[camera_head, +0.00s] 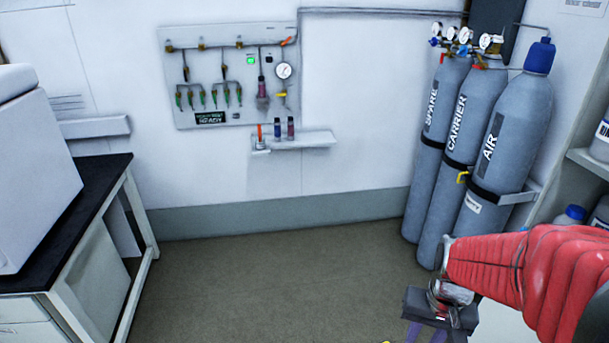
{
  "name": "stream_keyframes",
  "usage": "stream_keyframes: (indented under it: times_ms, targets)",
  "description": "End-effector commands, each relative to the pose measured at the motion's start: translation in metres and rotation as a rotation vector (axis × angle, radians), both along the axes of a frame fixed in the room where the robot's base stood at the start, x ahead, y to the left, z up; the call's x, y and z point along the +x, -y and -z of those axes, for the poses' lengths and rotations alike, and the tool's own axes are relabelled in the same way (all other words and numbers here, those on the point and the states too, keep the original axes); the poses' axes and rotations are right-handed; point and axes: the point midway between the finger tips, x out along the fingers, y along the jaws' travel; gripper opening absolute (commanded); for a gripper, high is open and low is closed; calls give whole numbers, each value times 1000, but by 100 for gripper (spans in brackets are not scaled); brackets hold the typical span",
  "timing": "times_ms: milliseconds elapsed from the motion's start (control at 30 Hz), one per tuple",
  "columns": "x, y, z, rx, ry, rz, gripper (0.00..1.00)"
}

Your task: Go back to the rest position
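My gripper (436,334) is at the bottom right, at the end of my red-sleeved arm. It points down, with a dark block above the fingers. The fingers are blurred and cut off by the lower picture edge, so I cannot tell whether they are open or shut or hold anything. The gripper appears in front of the gas cylinders, low over the floor area in the picture.
Grey cylinders marked SPARE (428,140), CARRIER (462,150) and AIR (505,140) stand strapped at the right wall. A valve panel (215,65) and small shelf (315,138) are on the back wall. A black-topped bench (100,180) stands left. The middle floor (270,285) is clear.

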Motion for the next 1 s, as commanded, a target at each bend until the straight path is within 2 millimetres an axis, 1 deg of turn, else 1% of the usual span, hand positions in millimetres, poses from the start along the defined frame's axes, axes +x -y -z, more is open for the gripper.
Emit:
stream_keyframes:
  times_ms: [33,100,400,767,1000]
  targets:
    - [-3,-4,-10,-7,14,-20,27]
    - [-9,-10,-21,-15,27,-46,27]
    - [-28,-31,-65,-57,114,-136,27]
    - [-39,-56,-117,-104,298,-225,27]
    - [-45,-74,-155,-120,438,-281,27]
